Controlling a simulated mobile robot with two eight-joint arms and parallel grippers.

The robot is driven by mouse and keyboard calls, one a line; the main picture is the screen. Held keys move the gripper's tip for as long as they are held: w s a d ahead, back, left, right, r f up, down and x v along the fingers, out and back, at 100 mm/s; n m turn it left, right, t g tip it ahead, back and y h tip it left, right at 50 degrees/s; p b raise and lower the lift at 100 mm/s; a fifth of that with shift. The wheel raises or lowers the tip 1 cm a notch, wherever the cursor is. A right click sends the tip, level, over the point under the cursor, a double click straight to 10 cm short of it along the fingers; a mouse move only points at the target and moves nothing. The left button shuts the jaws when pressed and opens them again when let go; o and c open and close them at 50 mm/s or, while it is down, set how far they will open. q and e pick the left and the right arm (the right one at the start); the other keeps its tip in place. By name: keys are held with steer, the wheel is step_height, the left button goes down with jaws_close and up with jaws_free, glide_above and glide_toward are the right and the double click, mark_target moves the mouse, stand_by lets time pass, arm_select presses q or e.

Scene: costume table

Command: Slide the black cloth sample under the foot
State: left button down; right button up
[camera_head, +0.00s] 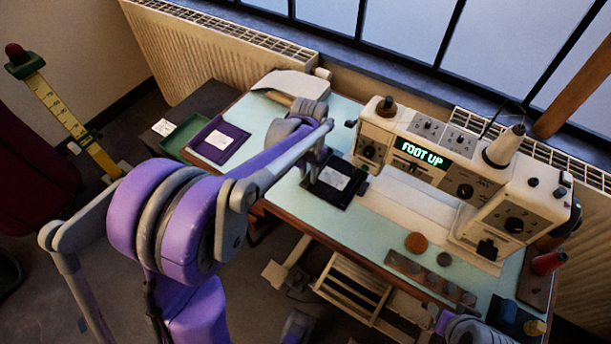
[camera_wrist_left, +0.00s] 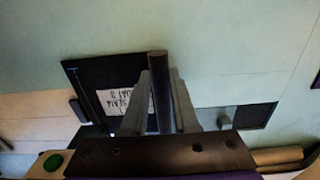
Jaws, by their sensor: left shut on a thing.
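The black cloth sample (camera_head: 333,196), a flat dark panel with a white written label, lies on the pale table just left of the sewing machine's bed. It also shows in the left wrist view (camera_wrist_left: 88,75), partly hidden behind my fingers. My left gripper (camera_head: 312,172) is at the sample's left part, with its fingers (camera_wrist_left: 160,125) closed around a dark upright piece that seems to belong to it. The cream sewing machine (camera_head: 425,185) has a lit display reading "FOOT UP". Its foot is not clearly visible.
A purple sample (camera_head: 237,153) with a white label lies at the table's left, beside a green tray (camera_head: 183,137). A brown disc (camera_head: 416,242), a strip with several round pieces (camera_head: 425,277) and a red spool (camera_head: 548,263) sit toward the right.

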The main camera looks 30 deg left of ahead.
arm_select(q)
steer(key=shift+w+d+f, duration=0.1)
stand_by(0.7)
steer(key=c, duration=0.6)
jaws_free()
step_height(320, 180, up, 11)
steer(key=p, duration=0.1)
